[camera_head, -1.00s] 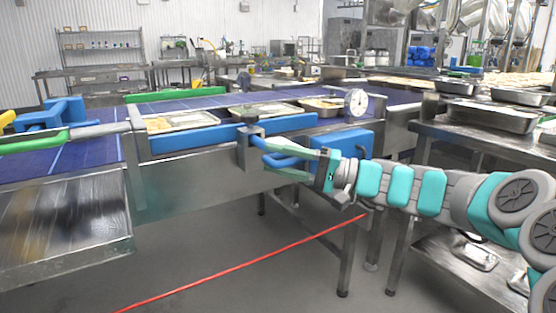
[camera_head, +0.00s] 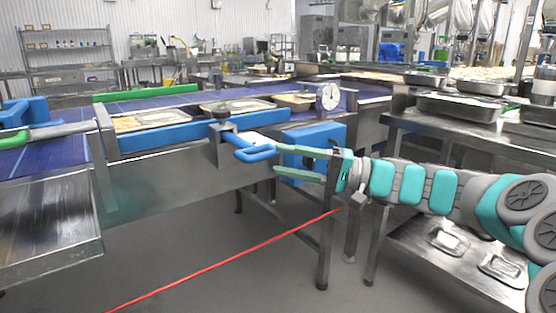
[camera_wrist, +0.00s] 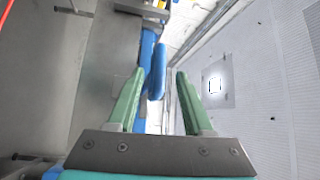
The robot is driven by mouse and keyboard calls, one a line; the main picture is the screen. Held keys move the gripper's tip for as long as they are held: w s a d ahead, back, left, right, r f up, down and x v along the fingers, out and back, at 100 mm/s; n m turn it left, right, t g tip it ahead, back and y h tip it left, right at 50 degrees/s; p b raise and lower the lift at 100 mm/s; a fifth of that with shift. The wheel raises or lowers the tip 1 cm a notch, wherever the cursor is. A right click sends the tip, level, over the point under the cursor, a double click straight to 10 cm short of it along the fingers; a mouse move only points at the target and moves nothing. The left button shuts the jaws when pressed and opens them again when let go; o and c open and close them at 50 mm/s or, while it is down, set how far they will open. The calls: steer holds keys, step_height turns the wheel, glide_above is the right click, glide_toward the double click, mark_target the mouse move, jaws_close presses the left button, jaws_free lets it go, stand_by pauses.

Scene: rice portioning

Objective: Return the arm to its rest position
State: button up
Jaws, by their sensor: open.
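My arm with teal pads reaches in from the right in the head view. My gripper (camera_head: 276,162) is open and empty, its two green fingers pointing left. The blue handle (camera_head: 255,154) on the conveyor's side lies just left of the fingertips and is apart from them. In the wrist view my gripper (camera_wrist: 154,78) shows both green fingers spread wide, with the blue handle (camera_wrist: 157,72) beyond and between them. Nothing is held.
The conveyor (camera_head: 170,145) with several food trays (camera_head: 236,107) runs along the left and middle. A round dial (camera_head: 328,96) stands on its edge. A steel table (camera_head: 440,128) with metal pans is at the right. Open floor (camera_head: 190,265) lies in front.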

steer(key=shift+a, duration=0.1)
steer(key=s+a+f+n+g+h, duration=0.1)
steer(key=s+a+f+g+h, duration=0.2)
steer(key=s+a+f, duration=0.5)
steer(key=s+f+n+g+h, duration=0.1)
steer(key=s+f+h, duration=0.25)
steer(key=s, duration=0.35)
steer(key=s+f+g+h, duration=0.1)
steer(key=s+f+h, duration=0.2)
steer(key=s+f, duration=0.25)
steer(key=s+d+f+h, duration=0.5)
steer(key=s+d, duration=0.2)
steer(key=d, duration=0.2)
steer(key=s+d+f+m+h, duration=0.1)
steer(key=s+d+f+h, duration=0.4)
steer(key=d, duration=0.4)
steer(key=s+f, duration=0.1)
steer(key=s, duration=0.1)
steer(key=shift+s+d+m, duration=0.3)
steer(key=shift+s, duration=0.05)
steer(key=shift+f, duration=0.1)
